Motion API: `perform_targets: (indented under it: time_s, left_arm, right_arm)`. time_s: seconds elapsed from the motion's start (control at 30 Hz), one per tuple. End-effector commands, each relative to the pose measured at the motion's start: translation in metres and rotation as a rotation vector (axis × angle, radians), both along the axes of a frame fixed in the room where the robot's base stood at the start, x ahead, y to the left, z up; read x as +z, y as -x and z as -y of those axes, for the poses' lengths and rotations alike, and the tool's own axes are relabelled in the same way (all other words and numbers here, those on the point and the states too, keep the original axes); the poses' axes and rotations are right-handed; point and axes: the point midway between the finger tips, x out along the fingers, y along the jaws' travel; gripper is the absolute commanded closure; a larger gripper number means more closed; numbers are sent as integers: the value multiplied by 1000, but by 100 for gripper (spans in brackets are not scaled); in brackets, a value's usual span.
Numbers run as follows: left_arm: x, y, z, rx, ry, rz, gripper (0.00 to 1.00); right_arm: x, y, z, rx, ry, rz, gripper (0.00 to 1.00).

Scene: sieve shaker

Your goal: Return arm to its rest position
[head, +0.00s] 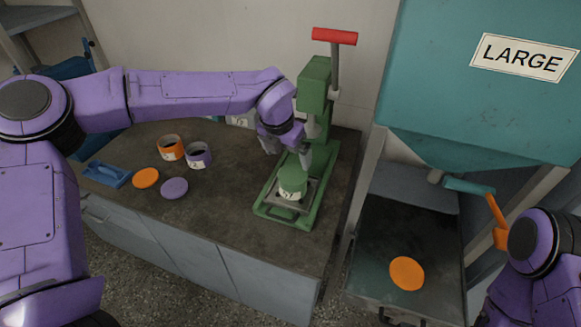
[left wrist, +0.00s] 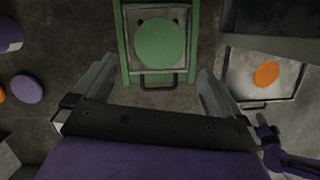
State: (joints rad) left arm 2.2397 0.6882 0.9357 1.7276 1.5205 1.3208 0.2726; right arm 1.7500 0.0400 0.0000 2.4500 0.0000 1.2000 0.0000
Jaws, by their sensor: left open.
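My left arm reaches in from the left of the head view, over the workbench. Its gripper (head: 287,150) hangs just behind and above a green-lidded can (head: 292,182). In the left wrist view the gripper (left wrist: 155,70) has its two fingers wide apart with nothing between them. The round green lid (left wrist: 159,44) lies ahead of the fingers, on the plate of a green press (head: 314,85) with a red handle. My right arm shows at the lower right of the head view; its gripper is out of sight.
An orange can (head: 170,147), a purple can (head: 199,155), an orange lid (head: 146,178), a purple lid (head: 174,188) and a blue tool (head: 107,174) occupy the bench's left. A teal hopper (head: 478,90) marked LARGE overhangs a tray with an orange disc (head: 407,273). The bench front is clear.

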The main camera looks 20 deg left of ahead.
Motion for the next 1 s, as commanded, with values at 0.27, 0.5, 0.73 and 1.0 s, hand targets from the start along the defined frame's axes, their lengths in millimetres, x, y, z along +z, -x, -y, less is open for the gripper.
perform_targets:
  time_s: [0.27, 0.5, 0.73, 1.0]
  left_arm:
    - [20, 5, -2, 1, 0, -1, 0]
    - [20, 5, -2, 1, 0, -1, 0]
    - [46, 5, -1, 1, 0, 0, 0]
    - [92, 5, -2, 1, 0, -1, 0]
  right_arm:
    - [-3, 0, 0, 0, 0, 0, 100]
    - [-3, 0, 0, 0, 0, 0, 100]
    - [23, 0, 0, 0, 0, 0, 100]
    - [69, 0, 0, 0, 0, 0, 100]
